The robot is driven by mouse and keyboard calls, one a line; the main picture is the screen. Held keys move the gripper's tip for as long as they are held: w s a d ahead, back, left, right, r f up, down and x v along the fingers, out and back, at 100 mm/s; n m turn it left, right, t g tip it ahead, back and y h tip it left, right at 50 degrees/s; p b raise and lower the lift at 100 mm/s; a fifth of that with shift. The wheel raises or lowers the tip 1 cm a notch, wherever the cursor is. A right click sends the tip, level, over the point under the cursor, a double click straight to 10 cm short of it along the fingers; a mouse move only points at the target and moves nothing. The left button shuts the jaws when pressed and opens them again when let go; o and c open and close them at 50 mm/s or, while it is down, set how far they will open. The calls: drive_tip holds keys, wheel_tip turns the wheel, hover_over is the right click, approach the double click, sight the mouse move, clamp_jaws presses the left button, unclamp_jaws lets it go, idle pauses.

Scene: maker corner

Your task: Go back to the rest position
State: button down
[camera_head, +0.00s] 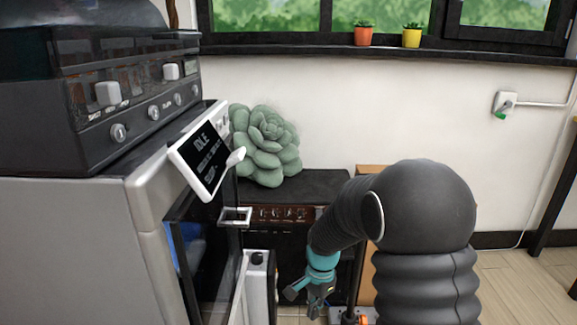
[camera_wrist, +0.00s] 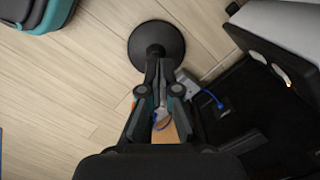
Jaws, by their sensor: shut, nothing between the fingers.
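My gripper (camera_head: 316,303) hangs low in the head view, at the end of my dark, ribbed arm. It points down in front of a dark cabinet, to the right of the grey machine (camera_head: 148,240). In the wrist view my gripper (camera_wrist: 163,92) shows its two fingers close together. It is shut and holds nothing. Below it in that view is the wooden floor (camera_wrist: 95,80), with a round black base (camera_wrist: 156,42) just past the fingertips.
The grey machine's tilted screen (camera_head: 203,160) reads IDLE. A green succulent (camera_head: 265,150) stands on the dark cabinet (camera_head: 330,185). A blue cable (camera_wrist: 208,94) lies near a dark box at right in the wrist view. Open floor (camera_head: 520,275) shows at far right.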

drive_tip(key=s+d+r+n+t, duration=0.3)
drive_tip(key=s+d+r+n, duration=0.1)
drive_tip(key=s+r, duration=0.7)
drive_tip(key=s+d+r+n+t+h+p, duration=0.1)
drive_tip(key=s+d+r+n+t, duration=0.2)
drive_tip(key=s+r, duration=0.9)
drive_tip(key=d+n, duration=0.2)
drive_tip(key=shift+r+n+t, duration=0.25)
drive_tip(key=shift+n+t, duration=0.05)
drive_tip(key=shift+n, duration=0.1)
